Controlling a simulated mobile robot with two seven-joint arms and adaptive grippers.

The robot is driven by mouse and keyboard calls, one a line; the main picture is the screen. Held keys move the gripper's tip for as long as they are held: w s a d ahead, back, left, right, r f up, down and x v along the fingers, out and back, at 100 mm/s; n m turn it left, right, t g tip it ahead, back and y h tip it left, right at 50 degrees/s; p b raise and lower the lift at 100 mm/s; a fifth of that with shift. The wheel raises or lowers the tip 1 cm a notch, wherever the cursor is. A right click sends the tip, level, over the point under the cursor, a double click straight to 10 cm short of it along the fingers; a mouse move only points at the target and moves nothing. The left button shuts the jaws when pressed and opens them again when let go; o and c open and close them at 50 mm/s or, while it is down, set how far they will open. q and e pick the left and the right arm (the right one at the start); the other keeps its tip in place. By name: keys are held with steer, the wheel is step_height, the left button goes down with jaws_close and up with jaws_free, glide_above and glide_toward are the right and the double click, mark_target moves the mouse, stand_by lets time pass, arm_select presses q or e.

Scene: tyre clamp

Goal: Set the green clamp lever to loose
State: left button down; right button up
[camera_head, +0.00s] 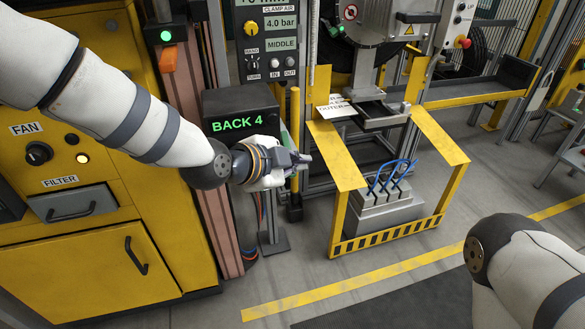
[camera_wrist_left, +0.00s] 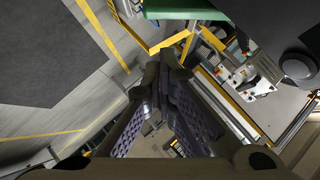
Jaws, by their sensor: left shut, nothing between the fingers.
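A green bar (camera_head: 285,136), which looks like the clamp lever, shows only as a narrow strip just behind my left gripper (camera_head: 304,160), beside a yellow post. The gripper and the dark box hide the rest of it. In the left wrist view a green piece (camera_wrist_left: 185,9) lies at the top edge, beyond the fingertips, with a gap between in the picture. My left gripper is shut and empty; its fingers also meet in the left wrist view (camera_wrist_left: 166,72). I cannot tell whether it touches the lever. My right gripper is out of the head view; only part of that arm shows.
A dark box reading "BACK 4" (camera_head: 240,122) stands behind my left wrist. A control panel (camera_head: 268,42) reads "4.0 bar" and "MIDDLE". A yellow frame (camera_head: 451,188) with a grey block (camera_head: 384,212) stands to the right. Floor in front is clear.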

mark_target(290, 177)
arm_select(q)
steer(key=shift+w+a+f, duration=0.25)
steer(key=shift+w+f, duration=0.25)
steer(key=shift+f, duration=0.05)
steer(key=shift+w+a+f, duration=0.2)
steer(key=shift+w+f, duration=0.25)
steer(key=shift+f, duration=0.1)
steer(key=f+t, duration=0.1)
steer(key=w+f+m+t+b, duration=0.1)
steer(key=f, duration=0.1)
steer(key=shift+w+a+f+m, duration=0.15)
steer(key=shift+a+f+m, duration=0.05)
steer(key=shift+f+m, duration=0.1)
steer(key=shift+t, duration=0.3)
steer(key=shift+r, duration=0.1)
